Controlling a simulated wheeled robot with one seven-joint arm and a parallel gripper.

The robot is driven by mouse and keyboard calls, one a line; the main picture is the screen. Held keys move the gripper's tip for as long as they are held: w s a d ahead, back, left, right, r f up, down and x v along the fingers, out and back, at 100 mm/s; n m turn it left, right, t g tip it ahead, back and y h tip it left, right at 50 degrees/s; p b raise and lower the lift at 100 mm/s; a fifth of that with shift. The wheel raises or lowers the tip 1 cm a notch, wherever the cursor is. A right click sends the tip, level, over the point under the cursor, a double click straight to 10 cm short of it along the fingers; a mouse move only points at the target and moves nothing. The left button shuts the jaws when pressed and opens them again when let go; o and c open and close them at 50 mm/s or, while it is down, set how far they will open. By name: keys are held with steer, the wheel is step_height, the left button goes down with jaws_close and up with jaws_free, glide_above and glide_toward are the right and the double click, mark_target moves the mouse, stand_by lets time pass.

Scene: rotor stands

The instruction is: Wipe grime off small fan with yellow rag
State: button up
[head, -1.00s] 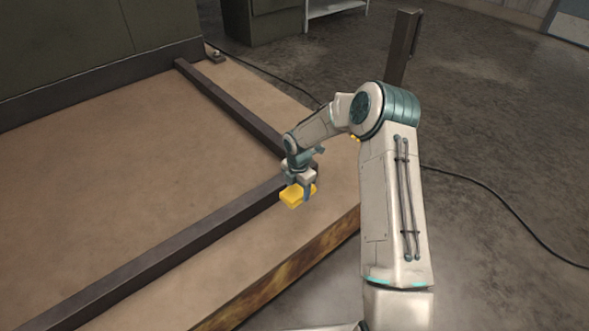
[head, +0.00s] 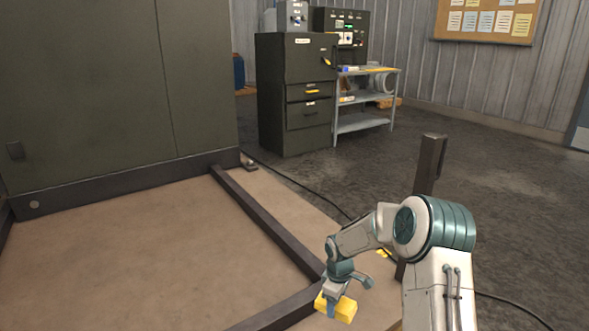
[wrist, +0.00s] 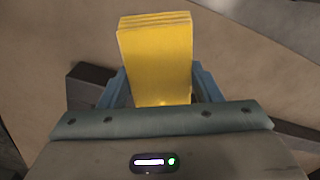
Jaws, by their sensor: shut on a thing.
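My gripper (head: 333,300) is shut on the yellow rag (head: 342,309), a folded block that sticks out past the fingers. In the wrist view the rag (wrist: 157,58) sits between the two blue fingers, with layered folds at its far edge. In the head view the gripper holds it low over the tan platform, near the corner of a dark frame. I cannot tell whether the rag touches anything.
Dark rails (head: 265,225) cross the tan platform (head: 130,265). A tall green cabinet (head: 110,80) stands at the left. A dark post (head: 428,165) rises beside my arm. A drawer cabinet (head: 297,95) and a shelf cart (head: 362,125) stand at the back. Grey floor between is open, with a cable.

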mark_target(346, 307)
steer(key=d+r+m, duration=0.1)
steer(key=m, duration=0.2)
steer(key=s+r+m, duration=0.1)
steer(key=r+m, duration=0.1)
steer(key=m, duration=0.2)
steer(key=s+d+r+m, duration=0.1)
steer(key=m, duration=0.2)
steer(key=shift+d+r+m, duration=0.15)
steer(key=shift+d+m, duration=0.2)
steer(key=shift+m, duration=0.05)
step_height(346, 307, up, 2)
steer(key=shift+s+d+m+p, duration=0.15)
steer(key=shift+m+p, duration=0.35)
steer(key=shift+p, duration=0.35)
steer(key=s+r+p, duration=0.4)
steer(key=r+p, duration=0.7)
steer(key=p, duration=0.2)
steer(key=s+r+p, duration=0.5)
steer(key=r+p, duration=0.6)
steer(key=p, duration=0.1)
steer(key=shift+r+p, duration=0.15)
steer(key=shift+p, duration=0.25)
